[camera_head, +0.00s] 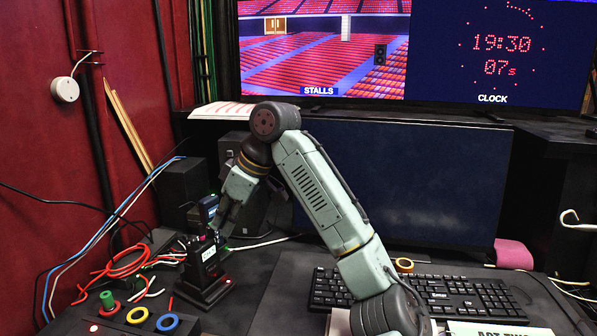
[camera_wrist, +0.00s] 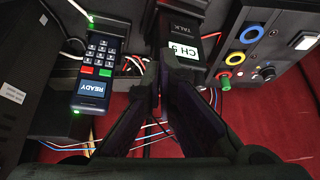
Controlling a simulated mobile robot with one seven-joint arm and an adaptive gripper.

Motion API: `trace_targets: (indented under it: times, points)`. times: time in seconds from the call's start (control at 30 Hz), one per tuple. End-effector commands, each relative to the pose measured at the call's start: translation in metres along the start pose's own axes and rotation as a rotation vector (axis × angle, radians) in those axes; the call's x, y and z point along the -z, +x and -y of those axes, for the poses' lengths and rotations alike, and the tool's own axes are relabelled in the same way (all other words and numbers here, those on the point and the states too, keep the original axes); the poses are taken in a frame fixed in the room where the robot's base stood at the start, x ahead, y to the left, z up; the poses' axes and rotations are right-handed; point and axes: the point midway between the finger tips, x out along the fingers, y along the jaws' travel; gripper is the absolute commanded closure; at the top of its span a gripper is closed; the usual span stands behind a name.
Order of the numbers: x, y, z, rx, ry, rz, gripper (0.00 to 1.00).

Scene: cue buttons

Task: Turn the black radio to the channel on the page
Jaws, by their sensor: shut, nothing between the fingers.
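The black radio (camera_head: 205,262) stands on a small black base on the desk at the lower left of the head view. In the wrist view the radio (camera_wrist: 183,27) shows the word TALK and a white label reading CH with a digit, apparently 5. My gripper (camera_wrist: 162,80) is shut and empty, its fingertips close against the radio's left side in the wrist view; I cannot tell whether they touch. In the head view my gripper (camera_head: 222,228) is just behind and above the radio. A page (camera_head: 500,328) reading ACT TWO is cut off at the bottom edge.
A keypad handset showing READY (camera_wrist: 95,75) is left of the radio in the wrist view. A box with coloured rings (camera_wrist: 250,50) is on the right. Red cables (camera_head: 120,262) lie left of the radio. A keyboard (camera_head: 450,297) is at the right; a screen (camera_head: 400,50) stands behind.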

Motion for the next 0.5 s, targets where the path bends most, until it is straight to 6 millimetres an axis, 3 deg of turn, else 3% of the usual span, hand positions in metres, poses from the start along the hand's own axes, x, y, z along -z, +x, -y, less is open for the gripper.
trace_targets:
  times: [0.5]
  points:
    - [0.0051, 0.0021, 0.0009, 0.000, 0.000, 0.000, 1.00]
